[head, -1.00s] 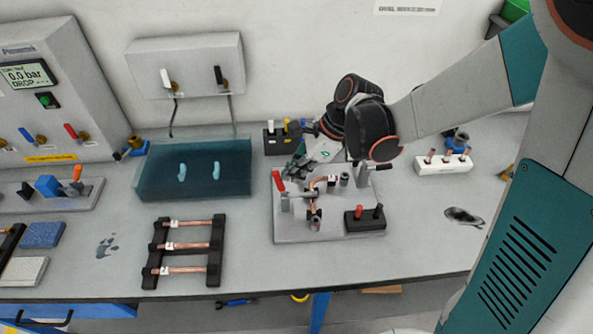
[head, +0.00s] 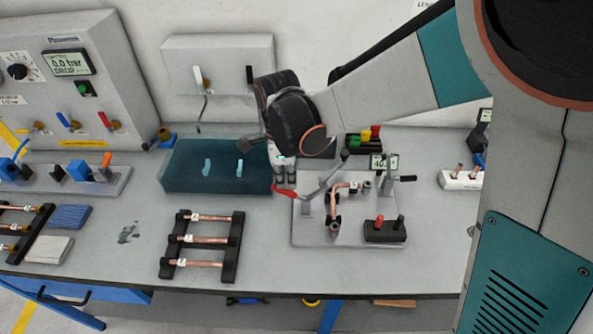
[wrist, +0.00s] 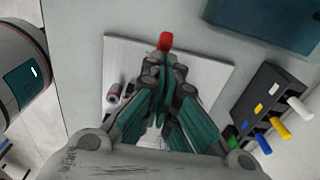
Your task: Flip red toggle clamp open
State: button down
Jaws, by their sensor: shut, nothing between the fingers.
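The red toggle clamp's handle (head: 284,192) leans down to the left, past the left edge of the grey fixture plate (head: 312,236). The clamp's grey arm rises to the right and ends in a dark tip above the plate. A bent copper tube (head: 345,187) sits in the fixture. My gripper (head: 284,181) is just above and behind the red handle in the head view. In the wrist view my gripper (wrist: 161,122) is shut and empty, and the red handle (wrist: 165,41) shows beyond its fingertips. Most of the clamp is hidden by the fingers there.
A teal tray (head: 215,168) stands left of the fixture. A black rack (head: 205,240) holds copper tubes in front of the tray. A black block (head: 385,232) with red and black pegs sits on the plate. A block with coloured pegs (head: 363,142) stands behind.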

aim_at(274, 183)
jog(key=shift+a+f+b, duration=0.35)
jog(key=shift+a+f, duration=0.25)
jog(key=shift+a, duration=0.2)
jog(key=shift+a+f+b, duration=0.6)
jog(key=shift+a+f, duration=0.2)
jog(key=shift+f, duration=0.15)
jog(key=shift+w, duration=0.1)
